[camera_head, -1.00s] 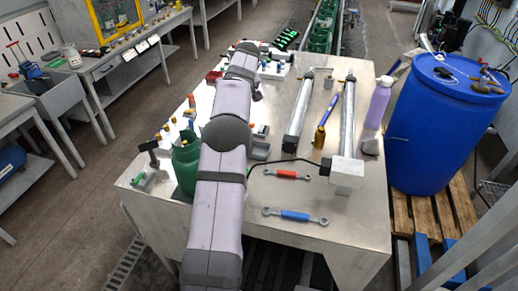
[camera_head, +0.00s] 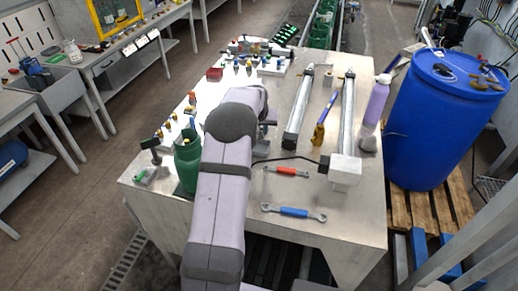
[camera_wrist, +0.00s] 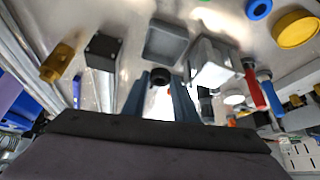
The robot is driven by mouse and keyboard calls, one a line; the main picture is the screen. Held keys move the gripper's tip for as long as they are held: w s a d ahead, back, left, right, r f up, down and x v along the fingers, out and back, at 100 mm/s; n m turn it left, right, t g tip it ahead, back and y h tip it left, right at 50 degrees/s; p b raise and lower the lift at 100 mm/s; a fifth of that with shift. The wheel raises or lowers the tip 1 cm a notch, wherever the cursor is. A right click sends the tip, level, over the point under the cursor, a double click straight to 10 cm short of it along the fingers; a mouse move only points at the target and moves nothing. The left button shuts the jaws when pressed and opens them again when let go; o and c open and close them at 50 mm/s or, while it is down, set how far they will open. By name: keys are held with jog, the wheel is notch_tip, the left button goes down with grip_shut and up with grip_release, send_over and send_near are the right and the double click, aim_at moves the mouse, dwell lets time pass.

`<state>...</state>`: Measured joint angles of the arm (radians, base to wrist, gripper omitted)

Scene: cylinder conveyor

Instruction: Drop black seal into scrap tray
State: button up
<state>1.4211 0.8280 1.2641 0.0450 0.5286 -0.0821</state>
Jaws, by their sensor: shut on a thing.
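My gripper (camera_wrist: 160,90) shows in the wrist view, with its two dark fingers closed on a small black ring, the black seal (camera_wrist: 160,76). The seal sits at the fingertips, above the table. A grey square open tray (camera_wrist: 166,42) lies just beyond the fingertips, and a pale grey box-shaped part (camera_wrist: 213,60) is to its right. In the head view a small red tray (camera_head: 214,73) stands toward the table's back left. I cannot tell for sure which tray is the scrap tray. My arm hides the gripper and seal in the head view.
A brass fitting (camera_wrist: 58,62) and a black block (camera_wrist: 101,50) lie left of the grey tray. In the head view a green container (camera_head: 187,160) stands beside my arm. Two long cylinders, a purple bottle (camera_head: 377,100) and a blue-handled wrench (camera_head: 294,212) occupy the right side.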

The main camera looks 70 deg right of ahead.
jog(key=shift+w+d+r+m+g, duration=0.2)
jog(key=shift+d+r+m+g, duration=0.2)
jog(key=shift+d+m, duration=0.35)
jog(key=shift+a+m, duration=0.1)
jog(key=shift+m, duration=0.15)
jog(key=shift+f, duration=0.1)
jog(key=b, duration=0.4)
send_over(261, 150)
jog(key=shift+w+a+f, duration=0.1)
jog(key=shift+w+f, duration=0.05)
jog(key=shift+f, duration=1.35)
jog(key=shift+w+f, duration=0.15)
jog(key=shift+f, duration=1.35)
jog(key=o, duration=1.1)
